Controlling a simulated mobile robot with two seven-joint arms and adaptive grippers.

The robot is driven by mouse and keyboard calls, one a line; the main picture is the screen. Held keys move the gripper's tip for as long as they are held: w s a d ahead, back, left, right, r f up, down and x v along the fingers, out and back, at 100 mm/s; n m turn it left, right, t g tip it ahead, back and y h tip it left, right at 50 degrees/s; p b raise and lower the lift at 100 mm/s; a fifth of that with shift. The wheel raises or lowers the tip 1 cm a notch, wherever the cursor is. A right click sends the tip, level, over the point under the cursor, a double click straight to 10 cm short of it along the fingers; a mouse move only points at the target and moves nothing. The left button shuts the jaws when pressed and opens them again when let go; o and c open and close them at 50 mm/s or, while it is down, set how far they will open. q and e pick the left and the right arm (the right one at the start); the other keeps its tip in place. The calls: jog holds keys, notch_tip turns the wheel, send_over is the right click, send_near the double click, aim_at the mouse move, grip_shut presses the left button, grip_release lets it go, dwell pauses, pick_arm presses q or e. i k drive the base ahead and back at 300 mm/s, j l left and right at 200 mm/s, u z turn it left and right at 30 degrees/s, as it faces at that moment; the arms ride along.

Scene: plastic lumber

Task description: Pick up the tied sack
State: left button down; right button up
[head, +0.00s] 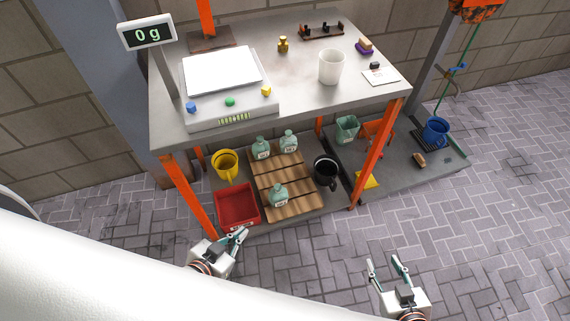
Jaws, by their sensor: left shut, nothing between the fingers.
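I cannot make out a tied sack for certain. An orange and black bundle (478,8) hangs at the top right, cut off by the picture edge, and I cannot tell what it is. My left gripper (243,233) is shut and empty, just in front of the red bin (238,207) on the bench's lower shelf. I cannot tell whether it touches the bin. My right gripper (387,262) is open and empty over the paved floor, right of the bench's front leg.
A metal bench (300,90) on orange legs carries a scale (222,75) reading 0 g and a white cup (331,67). Below are a yellow bucket (226,165), a wooden pallet (290,178) with bottles and a black pot (325,171).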

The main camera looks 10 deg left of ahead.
aim_at(278, 197)
jog(key=i+l, duration=0.65)
jog(key=i, duration=0.05)
